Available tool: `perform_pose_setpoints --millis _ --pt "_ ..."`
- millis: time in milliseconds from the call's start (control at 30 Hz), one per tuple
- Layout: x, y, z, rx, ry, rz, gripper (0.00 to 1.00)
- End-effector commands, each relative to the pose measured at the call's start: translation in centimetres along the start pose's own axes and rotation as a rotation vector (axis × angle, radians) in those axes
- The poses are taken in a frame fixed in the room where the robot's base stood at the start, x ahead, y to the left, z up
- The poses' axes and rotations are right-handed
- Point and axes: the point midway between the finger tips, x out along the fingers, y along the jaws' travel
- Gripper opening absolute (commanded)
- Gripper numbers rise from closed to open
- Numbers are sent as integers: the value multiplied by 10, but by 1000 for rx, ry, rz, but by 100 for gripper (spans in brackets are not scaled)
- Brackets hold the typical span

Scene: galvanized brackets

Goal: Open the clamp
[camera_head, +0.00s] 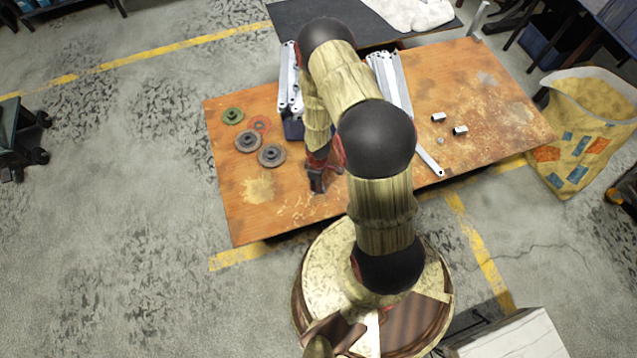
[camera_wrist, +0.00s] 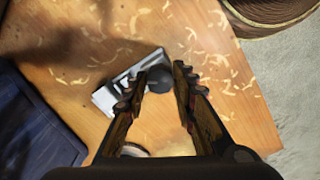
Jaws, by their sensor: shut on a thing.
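The clamp (camera_wrist: 112,97) is a light grey metal piece on the wooden tabletop in the wrist view. A dark round knob (camera_wrist: 160,80) shows at its right end, between my fingers. My gripper (camera_wrist: 165,69) points down at it, with the left finger in front of part of the clamp. The fingers are a little apart and shut on the clamp at this knob. In the head view my gripper (camera_head: 317,180) is low over the front part of the table; the clamp there is too small and covered to make out.
The wooden table (camera_head: 270,215) also holds several round discs (camera_head: 248,141) at left, long metal brackets (camera_head: 391,80) behind my arm, and small metal pieces (camera_head: 460,130) at right. A dark blue bin (camera_wrist: 35,125) stands left of the clamp. The table's front left is clear.

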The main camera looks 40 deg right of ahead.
Motion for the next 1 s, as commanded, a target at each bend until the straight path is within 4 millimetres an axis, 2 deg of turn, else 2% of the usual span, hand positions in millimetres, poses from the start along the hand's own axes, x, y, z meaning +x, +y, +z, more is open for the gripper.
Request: perform_pose_setpoints --millis 200,333,600,633,900,1000 --pt "0 0 0 -495 0 0 1" --pt "0 0 0 -686 0 0 1" --pt "0 0 0 -735 0 0 1" --pt "0 0 0 -734 0 0 27" --pt "0 0 0 -731 0 0 42" --pt "0 0 0 -730 0 0 42"
